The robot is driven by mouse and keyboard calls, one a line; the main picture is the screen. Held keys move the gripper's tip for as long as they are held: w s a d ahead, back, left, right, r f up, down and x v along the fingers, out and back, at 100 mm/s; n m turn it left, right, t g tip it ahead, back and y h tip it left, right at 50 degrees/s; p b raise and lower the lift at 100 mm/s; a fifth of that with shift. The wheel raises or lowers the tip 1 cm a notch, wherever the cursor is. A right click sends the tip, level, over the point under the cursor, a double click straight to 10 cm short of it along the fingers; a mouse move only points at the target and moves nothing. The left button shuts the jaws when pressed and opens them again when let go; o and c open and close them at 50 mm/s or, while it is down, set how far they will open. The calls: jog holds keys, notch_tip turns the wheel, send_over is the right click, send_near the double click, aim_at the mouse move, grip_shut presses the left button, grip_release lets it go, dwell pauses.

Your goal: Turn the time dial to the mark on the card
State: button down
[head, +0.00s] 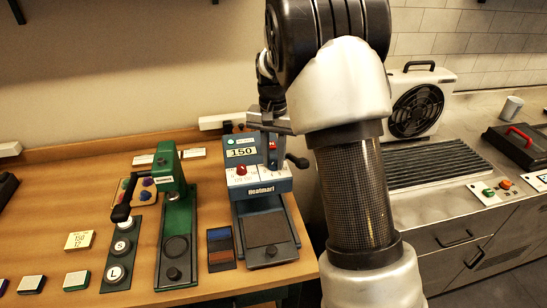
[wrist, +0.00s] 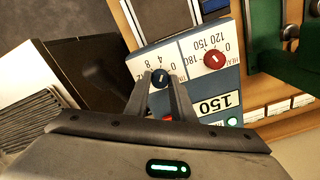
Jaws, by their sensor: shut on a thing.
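The heat press (head: 264,186) stands on the wooden table, its display reading 150. My gripper (wrist: 166,84) is shut on the dark blue time dial (wrist: 160,77), one finger on each side. The dial has a small pale pointer line; the number it points at is too small to tell. The time scale around it shows 0, 4 and 8, partly hidden by a finger. The card (head: 79,240) lies at the left of the table and seems to read 150 and 12. In the head view my gripper (head: 273,160) is over the panel's right side.
A red heat dial (wrist: 214,59) sits beside the time dial. A red part (wrist: 168,118) shows between my fingers. A green press (head: 177,220) stands left of the heat press, with a blue and brown swatch card (head: 221,249) between them. A fan unit (head: 417,105) stands at right.

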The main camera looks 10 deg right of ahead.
aim_at(273, 162)
jog(key=n, duration=0.7)
jog(key=shift+r, duration=0.1)
jog(key=n, duration=0.6)
jog(key=shift+w+n+p, duration=0.1)
jog(key=shift+n+p, duration=0.2)
jog(key=shift+p, duration=0.1)
jog(key=n+p, duration=0.1)
jog(key=n, duration=0.3)
jog(key=shift+n+p, duration=0.4)
jog(key=shift+n, duration=1.8)
jog(key=c, duration=1.5)
grip_release()
notch_tip(273, 162, up, 17)
jog(key=shift+r, duration=0.15)
